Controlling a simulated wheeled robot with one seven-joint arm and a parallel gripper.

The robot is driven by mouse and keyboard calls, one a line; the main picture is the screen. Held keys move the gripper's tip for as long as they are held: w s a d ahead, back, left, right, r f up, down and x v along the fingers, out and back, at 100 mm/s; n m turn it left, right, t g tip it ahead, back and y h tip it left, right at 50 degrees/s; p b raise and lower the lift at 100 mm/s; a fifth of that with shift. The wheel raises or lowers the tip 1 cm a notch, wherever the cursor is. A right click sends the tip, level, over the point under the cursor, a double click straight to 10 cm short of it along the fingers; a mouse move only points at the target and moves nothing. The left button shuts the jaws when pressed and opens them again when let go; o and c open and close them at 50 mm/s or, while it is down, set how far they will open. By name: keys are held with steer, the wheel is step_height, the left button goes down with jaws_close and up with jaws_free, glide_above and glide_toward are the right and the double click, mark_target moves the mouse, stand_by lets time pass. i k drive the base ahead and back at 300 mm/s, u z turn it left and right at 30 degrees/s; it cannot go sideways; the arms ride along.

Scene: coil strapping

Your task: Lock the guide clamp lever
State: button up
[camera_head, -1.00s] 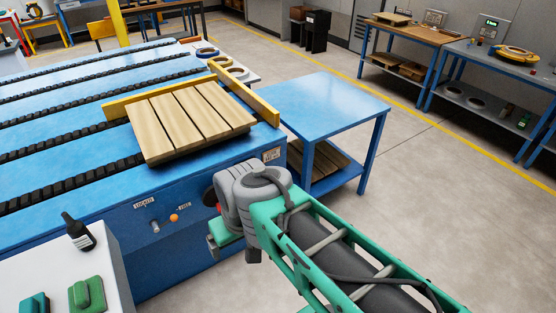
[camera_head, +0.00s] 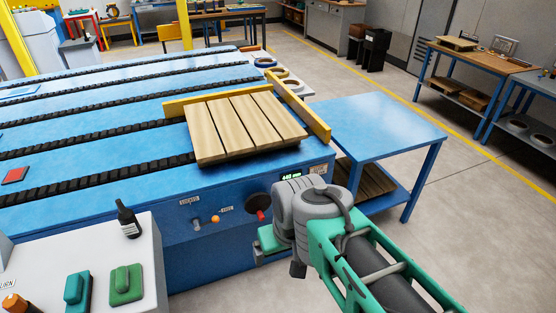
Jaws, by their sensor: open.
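The guide clamp lever (camera_head: 214,219) is on the blue front panel of the conveyor table. It shows as an orange ball knob right of a small grey pin, between two small labels; the knob is nearer the right label. My gripper (camera_head: 263,252) is partly in view as a green body with a dark finger part, below and right of the lever and apart from it. My grey wrist hides part of the gripper. It is open, and I see nothing held in it.
A dark handwheel with a red knob (camera_head: 259,209) sits between lever and wrist, below a green display. Yellow guide rails (camera_head: 305,107) flank a wooden slatted pallet (camera_head: 245,126).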

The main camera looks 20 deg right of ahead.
mark_target(214, 219)
steer(key=u, duration=2.8)
steer(key=k, duration=0.85)
steer(key=z, duration=1)
steer(key=i, duration=0.5)
steer(key=u, duration=0.05)
